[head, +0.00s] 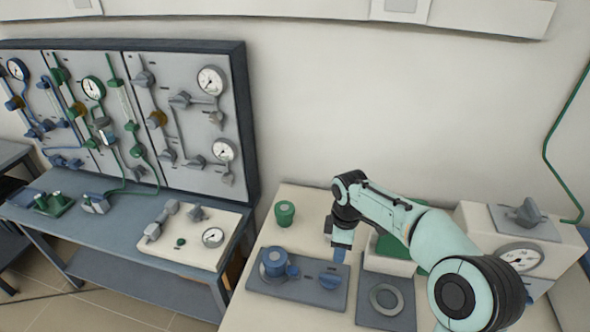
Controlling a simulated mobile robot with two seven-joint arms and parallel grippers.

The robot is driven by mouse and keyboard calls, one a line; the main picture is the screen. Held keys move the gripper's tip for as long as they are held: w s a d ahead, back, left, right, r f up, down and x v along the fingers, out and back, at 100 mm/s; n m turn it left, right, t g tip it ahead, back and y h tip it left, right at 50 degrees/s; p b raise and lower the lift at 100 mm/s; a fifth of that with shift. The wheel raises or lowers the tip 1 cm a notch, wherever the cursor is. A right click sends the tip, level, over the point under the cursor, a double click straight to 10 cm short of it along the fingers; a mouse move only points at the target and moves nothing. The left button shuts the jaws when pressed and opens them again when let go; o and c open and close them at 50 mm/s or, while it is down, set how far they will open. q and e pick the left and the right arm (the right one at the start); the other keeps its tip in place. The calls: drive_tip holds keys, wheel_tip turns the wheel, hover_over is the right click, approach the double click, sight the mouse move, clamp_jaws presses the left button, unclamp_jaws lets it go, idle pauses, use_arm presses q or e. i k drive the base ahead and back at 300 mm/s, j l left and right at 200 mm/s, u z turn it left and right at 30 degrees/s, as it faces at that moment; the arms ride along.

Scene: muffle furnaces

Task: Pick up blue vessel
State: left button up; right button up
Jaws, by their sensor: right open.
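A blue, round vessel-like piece (275,261) sits on a grey-blue base plate (300,291) on the light bench, left of my right gripper. My right gripper (340,256) points down above the right part of the plate, apart from the blue vessel. It is open, with nothing seen between its fingers, though it is small and its fingertips are hard to make out. My left gripper is out of view.
A green cylinder (284,213) stands behind on the light bench. A grey plate with a ring (385,300) lies right of the base plate. A gauge (521,257) is at the right. A blue-grey table (130,222) and gauge panel (190,110) are at the left.

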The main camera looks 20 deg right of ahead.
sight(279, 274)
drive_tip(key=k, duration=1)
